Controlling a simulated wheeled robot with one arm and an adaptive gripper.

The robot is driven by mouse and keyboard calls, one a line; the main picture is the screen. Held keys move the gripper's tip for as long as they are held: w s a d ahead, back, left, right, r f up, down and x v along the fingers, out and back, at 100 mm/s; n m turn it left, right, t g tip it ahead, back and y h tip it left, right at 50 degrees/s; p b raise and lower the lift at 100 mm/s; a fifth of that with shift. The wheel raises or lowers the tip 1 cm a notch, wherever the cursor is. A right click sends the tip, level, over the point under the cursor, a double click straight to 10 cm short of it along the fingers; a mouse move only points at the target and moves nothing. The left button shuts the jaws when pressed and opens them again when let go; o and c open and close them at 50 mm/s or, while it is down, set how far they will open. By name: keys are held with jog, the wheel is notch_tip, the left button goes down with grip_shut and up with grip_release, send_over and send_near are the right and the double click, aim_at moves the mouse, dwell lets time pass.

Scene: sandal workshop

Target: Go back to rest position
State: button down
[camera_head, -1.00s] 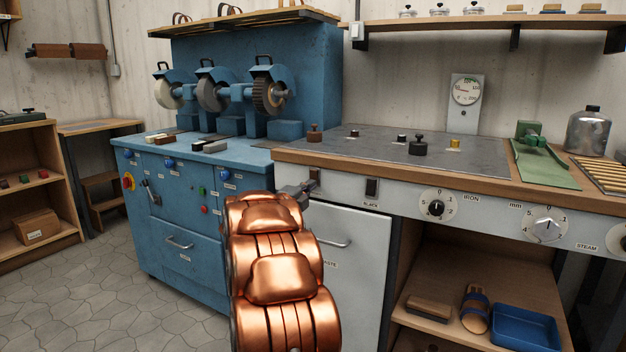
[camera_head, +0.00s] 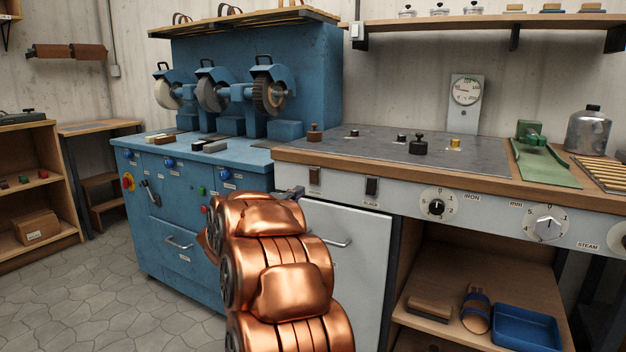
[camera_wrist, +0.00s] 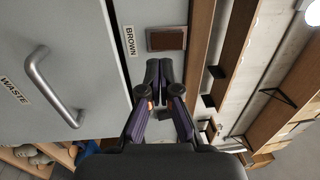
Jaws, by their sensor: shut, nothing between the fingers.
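My gripper (camera_head: 292,192) shows only in small part in the head view, beyond my copper arm, in front of the cabinet just below the bench edge. In the wrist view my gripper (camera_wrist: 158,78) is shut, its dark fingertips together with nothing between them. A brown switch (camera_wrist: 166,39) lies just past the fingertips in that picture, beside the "BROWN" label (camera_wrist: 130,40); the fingers appear apart from it. The same brown switch (camera_head: 314,177) is on the white bench front in the head view, with a black switch (camera_head: 371,187) to its right.
The white waste door (camera_head: 350,262) with its handle (camera_head: 338,242) is close to the gripper. The blue grinding machine (camera_head: 165,225) stands to the left. An open shelf (camera_head: 470,268) holding a blue tray (camera_head: 527,328) is at lower right. The tiled floor at left is clear.

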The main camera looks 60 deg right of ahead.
jog(key=shift+a, duration=0.65)
